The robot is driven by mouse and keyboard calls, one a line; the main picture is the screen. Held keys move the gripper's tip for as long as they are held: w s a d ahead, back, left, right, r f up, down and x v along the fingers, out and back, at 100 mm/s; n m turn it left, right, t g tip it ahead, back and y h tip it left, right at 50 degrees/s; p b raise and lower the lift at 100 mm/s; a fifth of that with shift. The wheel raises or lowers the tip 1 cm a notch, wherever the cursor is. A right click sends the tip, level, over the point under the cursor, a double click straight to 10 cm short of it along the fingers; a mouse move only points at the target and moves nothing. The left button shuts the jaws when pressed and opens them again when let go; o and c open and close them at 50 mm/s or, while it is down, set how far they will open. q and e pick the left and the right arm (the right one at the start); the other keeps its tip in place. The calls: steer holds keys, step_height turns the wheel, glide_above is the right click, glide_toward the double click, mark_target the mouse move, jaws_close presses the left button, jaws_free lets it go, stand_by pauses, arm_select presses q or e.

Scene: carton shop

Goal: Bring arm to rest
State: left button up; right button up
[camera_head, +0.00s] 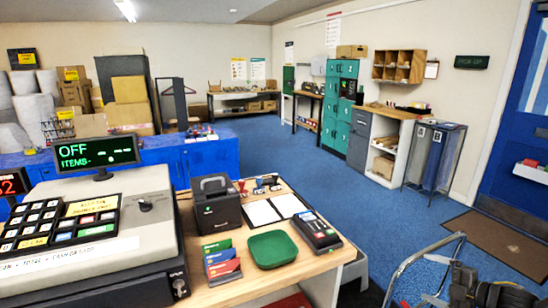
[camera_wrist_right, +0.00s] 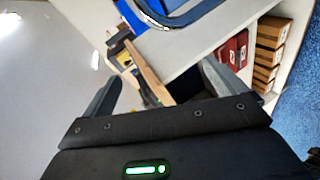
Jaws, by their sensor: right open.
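My right gripper (camera_head: 490,292) shows at the bottom right corner of the head view, dark and partly cut off by the frame's lower edge. It is to the right of the counter and apart from it. In the right wrist view the two grey fingers of the right gripper (camera_wrist_right: 162,74) stand wide apart with nothing held between them. Behind the gap there are a wooden edge and a white panel, farther off. My left gripper and left arm are not in view.
A curved metal tube frame (camera_head: 408,264) stands just left of my right gripper. The wooden counter (camera_head: 335,257) holds a till (camera_head: 150,232), a printer (camera_head: 217,205), a green tray (camera_head: 273,249) and a card terminal (camera_head: 317,232). Blue floor (camera_head: 370,215) lies open beyond.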

steer(key=w+d+r+m+t+h, duration=0.2)
steer(key=d+r+m+t+h, duration=0.1)
steer(key=d+r+m+h, duration=0.5)
steer(key=w+d+r+m+t+h, duration=0.2)
steer(key=d+r+m+t+h, duration=0.15)
steer(key=d+m, duration=0.45)
steer(key=s+a+f+g, duration=0.1)
steer(key=s+f+g, duration=0.2)
steer(key=f, duration=1)
steer(key=s+a+f+g, duration=0.1)
steer(key=s+f+g, duration=0.2)
steer(key=f, duration=1.1)
steer(key=s+a+f+m+g+y, duration=0.15)
steer(key=s+a+f, duration=0.25)
steer(key=s+f, duration=0.5)
steer(key=s+a+f+g, duration=0.2)
steer(key=s+a+f, duration=0.25)
steer(key=f, duration=0.75)
steer(key=s+a+f+g+y, duration=0.1)
steer(key=s+a+f, duration=0.5)
steer(key=s, duration=0.6)
steer(key=s+a+f+g+y, duration=0.1)
steer(key=s+a+f+g, duration=0.3)
steer(key=s+a, duration=0.6)
steer(key=s+a+f+g, duration=0.3)
steer(key=s+a+f, duration=0.6)
steer(key=s, duration=0.6)
steer(key=shift+m+y, duration=0.4)
steer(key=shift+m, duration=0.05)
